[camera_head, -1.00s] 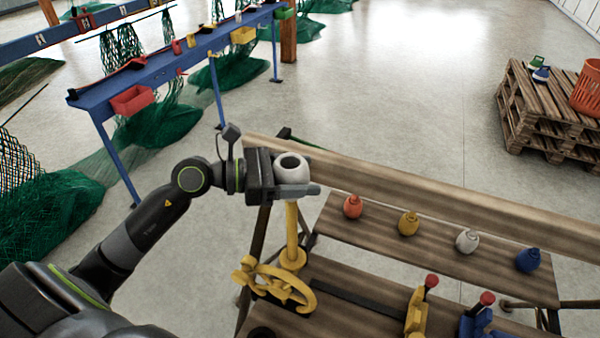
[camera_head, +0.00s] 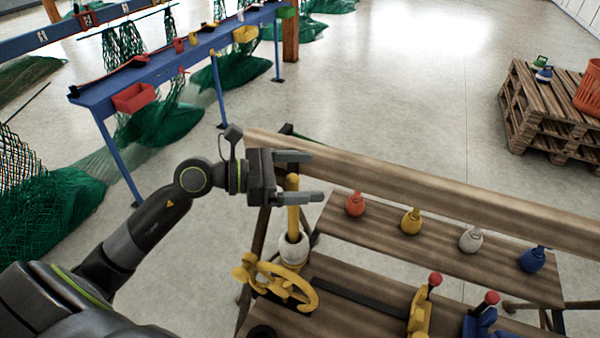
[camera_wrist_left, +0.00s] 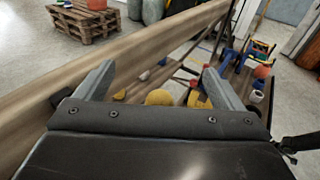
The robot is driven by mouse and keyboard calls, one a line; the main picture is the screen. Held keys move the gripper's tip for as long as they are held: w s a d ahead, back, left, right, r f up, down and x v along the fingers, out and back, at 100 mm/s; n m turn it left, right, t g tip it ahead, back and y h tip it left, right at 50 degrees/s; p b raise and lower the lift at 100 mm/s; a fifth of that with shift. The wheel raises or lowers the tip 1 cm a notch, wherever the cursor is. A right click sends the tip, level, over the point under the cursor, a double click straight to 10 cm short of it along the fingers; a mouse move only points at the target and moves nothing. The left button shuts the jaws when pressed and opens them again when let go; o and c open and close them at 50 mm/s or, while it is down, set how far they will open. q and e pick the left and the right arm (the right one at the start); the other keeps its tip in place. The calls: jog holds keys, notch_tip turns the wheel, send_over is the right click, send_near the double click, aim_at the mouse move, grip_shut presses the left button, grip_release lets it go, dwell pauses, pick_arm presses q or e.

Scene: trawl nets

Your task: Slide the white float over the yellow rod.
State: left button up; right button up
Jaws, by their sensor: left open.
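The yellow rod (camera_head: 293,205) stands upright at the left end of the wooden bench. The white float (camera_head: 293,248) is around the rod, low down near its base, with the rod coming up through its hole. My left gripper (camera_head: 308,177) is open at the top of the rod, with its fingers apart and the rod's tip between or just beside them. It is above the float and not touching it. In the left wrist view the open fingers (camera_wrist_left: 157,84) show with yellow parts between them. My right gripper is not in view.
A yellow handwheel (camera_head: 283,285) stands in front of the rod. Red, yellow, white and blue small floats (camera_head: 411,221) sit along the plank. Yellow and blue levers with red knobs (camera_head: 435,279) are at the front right. A wooden beam (camera_head: 400,185) runs behind.

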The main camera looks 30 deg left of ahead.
pick_arm(q)
jog(key=shift+b+v, duration=0.4)
jog(key=shift+v, duration=0.5)
jog(key=shift+b+v, duration=0.5)
jog(key=shift+v, duration=1.3)
jog(key=p, duration=1)
send_near(287, 177)
jog(key=v, duration=0.5)
jog(key=shift+w+d+r, duration=0.1)
jog(key=shift+w+r, duration=0.05)
jog(key=shift+r, duration=0.05)
